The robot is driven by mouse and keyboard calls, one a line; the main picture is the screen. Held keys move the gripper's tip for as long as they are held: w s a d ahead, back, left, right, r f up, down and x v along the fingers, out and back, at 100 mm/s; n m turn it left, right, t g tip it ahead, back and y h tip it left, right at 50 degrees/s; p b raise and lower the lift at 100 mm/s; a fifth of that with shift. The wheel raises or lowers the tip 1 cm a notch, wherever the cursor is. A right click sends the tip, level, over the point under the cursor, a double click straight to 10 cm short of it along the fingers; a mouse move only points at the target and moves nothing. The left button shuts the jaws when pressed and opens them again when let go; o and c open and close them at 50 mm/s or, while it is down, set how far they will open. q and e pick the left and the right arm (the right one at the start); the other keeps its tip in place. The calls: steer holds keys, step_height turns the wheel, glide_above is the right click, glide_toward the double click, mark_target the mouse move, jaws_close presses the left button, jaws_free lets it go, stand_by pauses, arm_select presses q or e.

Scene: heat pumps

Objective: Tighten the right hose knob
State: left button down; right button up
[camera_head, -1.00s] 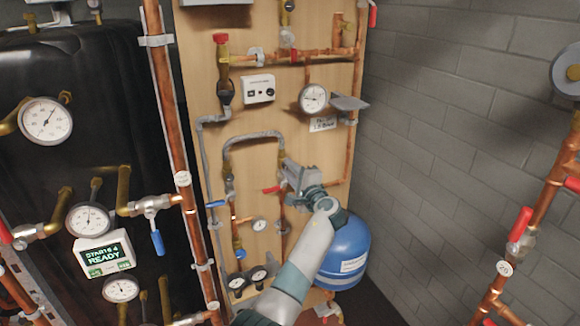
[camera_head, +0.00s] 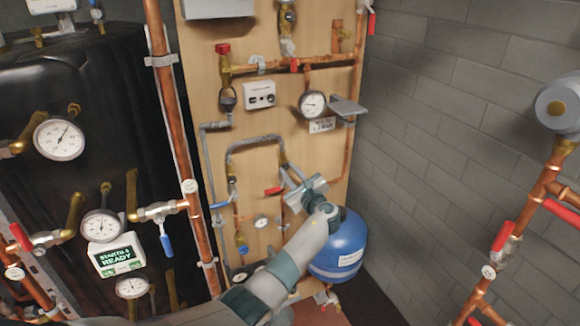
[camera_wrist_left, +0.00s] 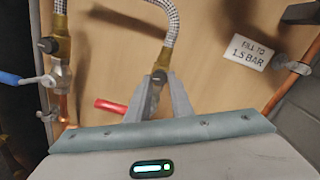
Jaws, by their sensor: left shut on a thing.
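A braided grey hose (camera_head: 255,140) arches over the wooden board, and its right end meets a brass fitting with the right hose knob (camera_wrist_left: 157,76). My left gripper (camera_head: 287,174) reaches up to this right end. In the left wrist view, the left gripper's fingers (camera_wrist_left: 158,92) stand on both sides of the knob, shut on it and partly hiding it. The hose's left end fitting (camera_head: 232,182) also shows in the left wrist view (camera_wrist_left: 57,45). My right gripper is out of view.
A red lever (camera_head: 274,191) sits just left of the gripper, and a blue lever (camera_head: 218,205) is farther left. A gauge (camera_head: 312,104) and copper pipes are above. A grey brick wall (camera_head: 430,150) stands on the right.

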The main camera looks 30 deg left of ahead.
arm_select(q)
steer(key=shift+r+m+p, duration=0.1)
steer(key=shift+m+p, duration=0.85)
steer(key=shift+m, duration=0.55)
steer(key=c, duration=1.6)
jaws_free()
steer(key=shift+o, duration=0.2)
steer(key=shift+s+d+f, duration=0.2)
steer(key=shift+s+d, duration=0.3)
steer(key=shift+d, duration=0.1)
steer(key=b+v, duration=0.5)
steer(key=v, duration=1)
steer(key=shift+s+d, duration=0.2)
steer(key=shift+d, duration=0.1)
